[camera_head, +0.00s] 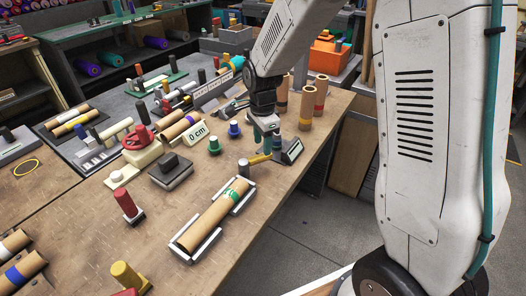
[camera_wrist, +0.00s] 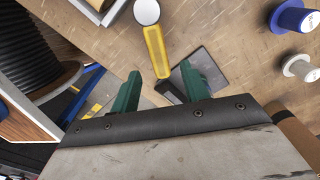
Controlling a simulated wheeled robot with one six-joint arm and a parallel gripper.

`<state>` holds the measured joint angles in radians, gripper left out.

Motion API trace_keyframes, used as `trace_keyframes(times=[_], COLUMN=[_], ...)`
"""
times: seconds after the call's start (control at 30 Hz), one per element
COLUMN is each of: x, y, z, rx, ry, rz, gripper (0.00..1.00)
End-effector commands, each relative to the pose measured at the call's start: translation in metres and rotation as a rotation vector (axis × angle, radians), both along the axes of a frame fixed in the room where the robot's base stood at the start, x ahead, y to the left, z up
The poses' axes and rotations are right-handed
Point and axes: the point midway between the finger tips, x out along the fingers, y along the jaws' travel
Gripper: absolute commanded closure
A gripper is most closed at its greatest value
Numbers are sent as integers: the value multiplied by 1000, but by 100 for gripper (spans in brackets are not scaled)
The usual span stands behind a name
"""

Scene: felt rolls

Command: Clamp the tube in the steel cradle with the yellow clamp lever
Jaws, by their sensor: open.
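The cardboard tube (camera_head: 215,212), with a green and white band, lies lengthwise in the steel cradle (camera_head: 185,253) near the table's right edge. The yellow clamp lever (camera_head: 260,158) stands at the cradle's far end. Its arm points away from the tube, and its round grey pivot is nearest the cradle. In the wrist view the yellow lever (camera_wrist: 155,50) reaches down towards the gap between my green fingers. My gripper (camera_head: 271,143) is open and empty just above the lever's free end; it also shows in the wrist view (camera_wrist: 160,72). Contact cannot be told.
A dark device (camera_head: 290,151) stands close right of my gripper. Upright cardboard tubes (camera_head: 306,107) stand behind it. Green (camera_head: 214,146) and blue (camera_head: 234,129) spools stand to the left, near a "0 cm" sign (camera_head: 196,133).

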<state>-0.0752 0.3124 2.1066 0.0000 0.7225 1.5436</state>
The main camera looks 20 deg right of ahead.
Motion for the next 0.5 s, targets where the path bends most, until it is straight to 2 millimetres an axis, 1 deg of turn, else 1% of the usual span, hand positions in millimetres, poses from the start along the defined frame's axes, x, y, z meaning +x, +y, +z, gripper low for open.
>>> trace_keyframes(times=[0.03, 0.2, 0.3, 0.5], x=[-1, -1, -1, -1], y=[0, 0, 0, 0], z=[-10, -32, -39, -42], rx=[0, 0, 0, 0], ry=[4, 2, 2, 0], rz=[0, 1, 1, 2], gripper=[55, 55, 55, 55])
